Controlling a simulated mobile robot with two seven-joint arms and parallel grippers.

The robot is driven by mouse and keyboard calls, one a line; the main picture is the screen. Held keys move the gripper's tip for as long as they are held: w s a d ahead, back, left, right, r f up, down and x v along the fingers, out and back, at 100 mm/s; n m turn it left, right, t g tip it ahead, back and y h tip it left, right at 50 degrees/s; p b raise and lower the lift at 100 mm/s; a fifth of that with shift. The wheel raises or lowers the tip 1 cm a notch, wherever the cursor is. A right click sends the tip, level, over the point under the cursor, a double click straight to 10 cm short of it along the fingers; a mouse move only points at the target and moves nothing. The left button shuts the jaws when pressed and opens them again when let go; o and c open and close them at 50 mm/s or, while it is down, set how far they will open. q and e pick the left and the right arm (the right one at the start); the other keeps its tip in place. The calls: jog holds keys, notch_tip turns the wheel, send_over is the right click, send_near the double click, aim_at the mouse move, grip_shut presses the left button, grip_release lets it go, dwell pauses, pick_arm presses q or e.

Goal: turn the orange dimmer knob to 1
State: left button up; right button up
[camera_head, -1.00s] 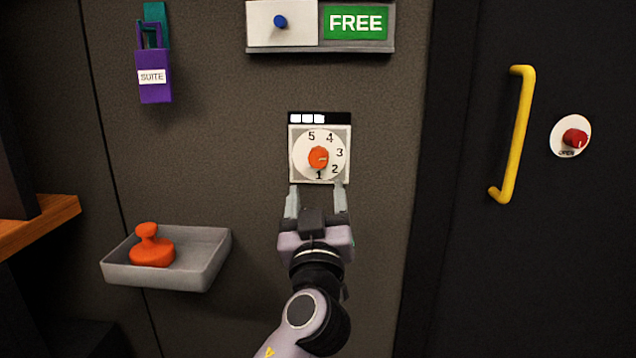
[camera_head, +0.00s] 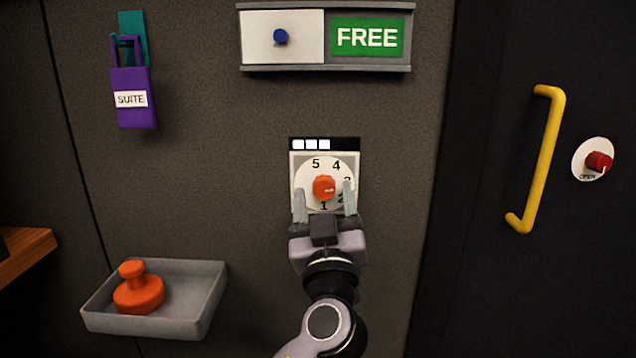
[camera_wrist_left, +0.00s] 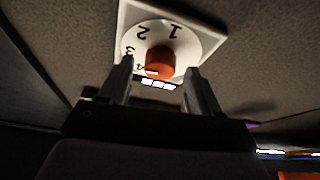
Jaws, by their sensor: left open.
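The orange dimmer knob (camera_head: 324,188) sits in the middle of a white dial plate (camera_head: 312,168) marked 1 to 5, on the dark wall. A strip above the dial has three lit white segments (camera_head: 311,145). My left gripper (camera_head: 325,200) is open, with one finger on each side of the knob in the head view and a gap to it. In the left wrist view the knob (camera_wrist_left: 160,62) shows between the two fingertips (camera_wrist_left: 160,85). Whether the fingers touch the plate cannot be told. My right gripper is out of view.
Above is a slider panel with a blue knob (camera_head: 280,37) and a green FREE sign (camera_head: 367,38). A purple SUITE padlock (camera_head: 133,98) hangs at left. A grey tray (camera_head: 200,305) holds an orange object (camera_head: 138,288). A yellow handle (camera_head: 546,160) and red knob (camera_head: 599,162) are right.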

pick_arm(q)
jog(key=shift+w+r, duration=0.15)
jog(key=shift+w, duration=0.2)
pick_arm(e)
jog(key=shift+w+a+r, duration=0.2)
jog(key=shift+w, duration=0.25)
pick_arm(q)
jog(key=c, duration=1)
jog(key=shift+c, duration=0.2)
